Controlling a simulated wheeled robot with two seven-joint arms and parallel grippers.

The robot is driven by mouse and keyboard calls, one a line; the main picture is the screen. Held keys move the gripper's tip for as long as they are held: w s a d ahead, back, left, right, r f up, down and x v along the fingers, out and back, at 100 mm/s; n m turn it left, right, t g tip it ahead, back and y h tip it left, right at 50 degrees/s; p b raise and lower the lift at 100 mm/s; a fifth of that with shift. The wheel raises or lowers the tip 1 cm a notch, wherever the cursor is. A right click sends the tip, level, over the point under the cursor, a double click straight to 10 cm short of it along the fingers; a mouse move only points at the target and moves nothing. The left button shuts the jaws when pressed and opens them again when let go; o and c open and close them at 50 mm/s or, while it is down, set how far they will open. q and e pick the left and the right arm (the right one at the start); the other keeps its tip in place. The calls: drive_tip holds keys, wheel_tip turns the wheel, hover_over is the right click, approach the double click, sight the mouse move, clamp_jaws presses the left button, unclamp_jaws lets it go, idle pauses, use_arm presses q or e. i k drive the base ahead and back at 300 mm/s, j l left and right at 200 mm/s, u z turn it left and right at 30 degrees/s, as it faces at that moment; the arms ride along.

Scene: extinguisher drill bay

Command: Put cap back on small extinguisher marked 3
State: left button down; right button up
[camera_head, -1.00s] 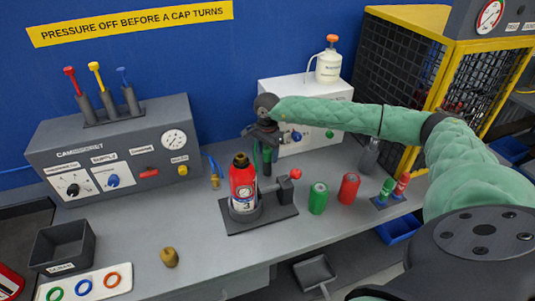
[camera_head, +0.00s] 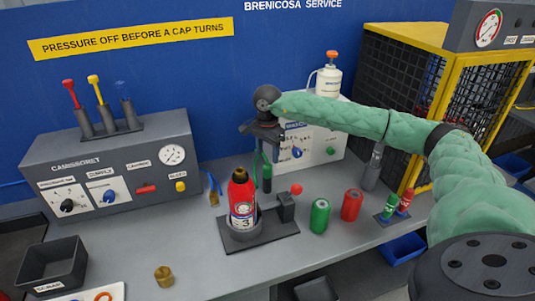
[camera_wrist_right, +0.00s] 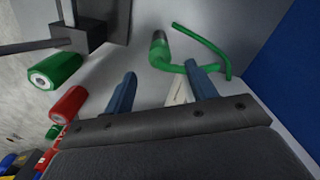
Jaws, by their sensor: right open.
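The small red extinguisher (camera_head: 241,205) marked 3 stands upright in a dark holder (camera_head: 262,236) on the bench. Its top shows a brass-coloured neck (camera_head: 239,175). A brass cap-like piece (camera_head: 164,277) lies on the bench, front left of it. My right gripper (camera_head: 262,138) is above and behind the extinguisher, apart from it, its jaws open. In the right wrist view the fingers (camera_wrist_right: 162,70) are apart with nothing clamped between them. A green hose with a dark-ended cylinder (camera_wrist_right: 160,50) lies beyond the fingertips. My left gripper is not in view.
A green can (camera_head: 320,215) and a red can (camera_head: 352,205) stand right of the holder. A control box (camera_head: 110,170) is at left, a dark bin (camera_head: 55,268) in front. A white unit (camera_head: 318,145) stands behind the gripper.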

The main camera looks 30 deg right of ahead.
sight(242, 197)
drive_tip(key=k+l, duration=0.1)
drive_tip(key=k, duration=0.4)
drive_tip(key=k+l, duration=0.15)
drive_tip(key=k, duration=0.35)
drive_tip(key=k+l, duration=0.1)
drive_tip(key=k, duration=0.4)
